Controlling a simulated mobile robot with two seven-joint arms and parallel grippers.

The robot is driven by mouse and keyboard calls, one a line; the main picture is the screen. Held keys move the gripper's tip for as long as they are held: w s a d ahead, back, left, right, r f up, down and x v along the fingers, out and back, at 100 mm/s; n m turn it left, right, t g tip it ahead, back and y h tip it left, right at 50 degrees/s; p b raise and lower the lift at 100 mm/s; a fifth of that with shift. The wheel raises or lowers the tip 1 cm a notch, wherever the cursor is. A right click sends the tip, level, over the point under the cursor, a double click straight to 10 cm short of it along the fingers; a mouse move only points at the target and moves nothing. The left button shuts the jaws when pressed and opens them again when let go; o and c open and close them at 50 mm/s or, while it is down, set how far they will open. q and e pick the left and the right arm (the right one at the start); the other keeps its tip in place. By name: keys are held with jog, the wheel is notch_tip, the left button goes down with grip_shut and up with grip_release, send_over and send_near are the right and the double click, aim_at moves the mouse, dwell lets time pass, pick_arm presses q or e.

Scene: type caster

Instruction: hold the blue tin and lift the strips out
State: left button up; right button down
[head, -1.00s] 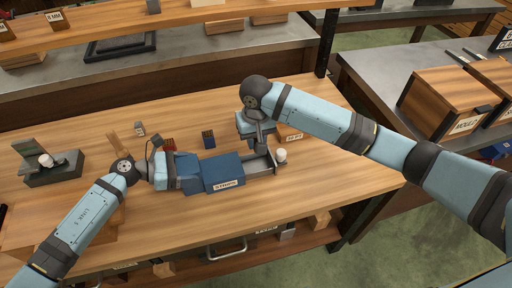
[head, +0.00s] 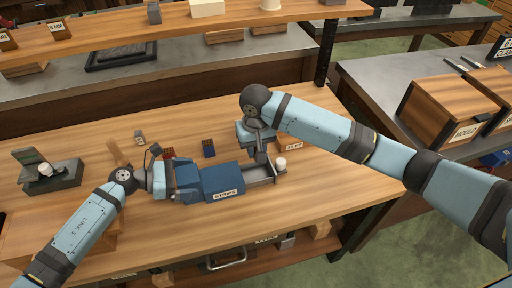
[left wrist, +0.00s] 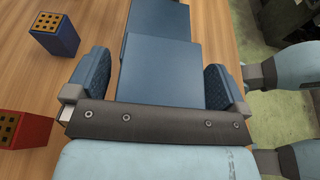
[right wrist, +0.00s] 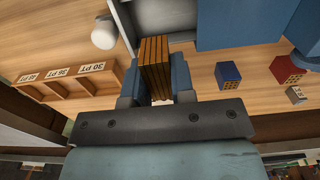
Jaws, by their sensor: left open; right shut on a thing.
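The blue tin (head: 222,180), labelled STRIPS, lies on the wooden table, with a grey open section (head: 259,172) out at its right end. My left gripper (left wrist: 158,82) is open at the tin's left part, one finger on each side of the blue body (left wrist: 160,65) in the left wrist view. My right gripper (right wrist: 154,85) is shut on brown strips (right wrist: 154,60) with dark lines between them. In the head view, my right gripper (head: 262,156) is over the open section, and the strips are mostly hidden there.
A white knob (head: 280,162) stands at the section's right end. A dark blue block (head: 208,148) and a red block (head: 168,153) stand behind the tin. A labelled wooden rack (right wrist: 70,80) is close to my right gripper.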

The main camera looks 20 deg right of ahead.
pick_arm(q)
jog(key=v, duration=1.1)
jog(key=shift+a, duration=0.35)
jog(key=shift+s+r, duration=0.1)
